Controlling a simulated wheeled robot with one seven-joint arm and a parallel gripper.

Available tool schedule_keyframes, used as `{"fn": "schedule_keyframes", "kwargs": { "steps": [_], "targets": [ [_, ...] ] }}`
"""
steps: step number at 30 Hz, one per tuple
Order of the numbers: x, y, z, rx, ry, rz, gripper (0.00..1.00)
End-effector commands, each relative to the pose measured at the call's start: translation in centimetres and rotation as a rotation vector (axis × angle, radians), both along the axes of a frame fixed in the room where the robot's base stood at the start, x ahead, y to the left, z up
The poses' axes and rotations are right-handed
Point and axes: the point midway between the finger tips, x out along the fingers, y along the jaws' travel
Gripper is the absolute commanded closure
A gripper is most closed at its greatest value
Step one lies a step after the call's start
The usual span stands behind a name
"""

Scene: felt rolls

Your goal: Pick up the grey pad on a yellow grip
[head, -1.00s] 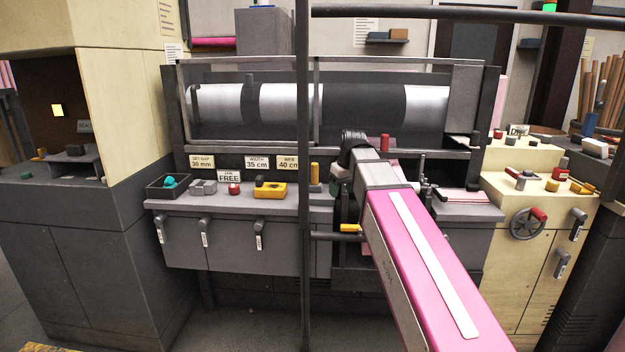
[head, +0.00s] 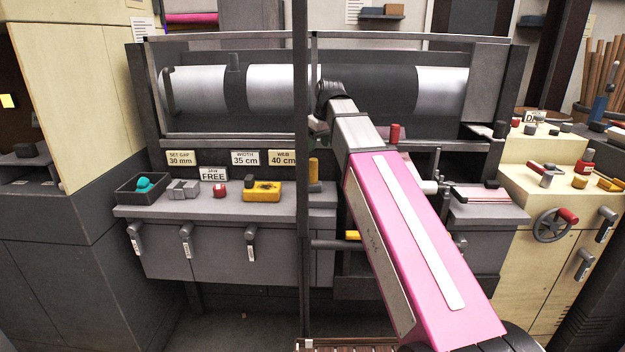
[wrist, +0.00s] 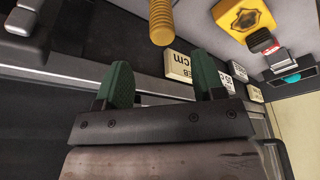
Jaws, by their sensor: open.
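A ribbed yellow grip (head: 313,168) stands upright on the grey bench, just right of the dark vertical post, with a dark grey part at its foot. It looks like the task's object, but I cannot make out a pad clearly. In the wrist view the yellow grip (wrist: 161,20) is beyond the fingertips, roughly in line with the gap between them; its lower end is out of frame. My gripper (wrist: 162,72) has two green fingers spread apart with nothing between them. In the head view my gripper (head: 319,126) is above the grip, partly hidden by the post.
A yellow block (head: 262,191) with a dark top, a red knob (head: 219,191), grey blocks (head: 183,190) and a dark tray (head: 141,190) with a teal item line the bench to the left. The vertical post (head: 301,240) stands close by. Rollers (head: 285,85) are behind.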

Motion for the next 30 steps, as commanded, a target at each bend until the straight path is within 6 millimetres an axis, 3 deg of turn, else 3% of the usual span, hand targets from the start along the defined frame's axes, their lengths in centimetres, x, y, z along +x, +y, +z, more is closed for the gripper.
{"fn": "schedule_keyframes", "kwargs": {
  "steps": [6,14,25,30],
  "targets": [
    [0.5,0.5,-2.9,0.0,0.001,-0.001,0.37],
    [0.8,0.8,-4.3,0.0,0.001,-0.001,0.37],
    [1.4,1.8,-8.3,-0.001,0.002,-0.001,0.37],
    [1.5,1.9,-8.7,-0.001,0.0,-0.001,0.37]
  ]
}}
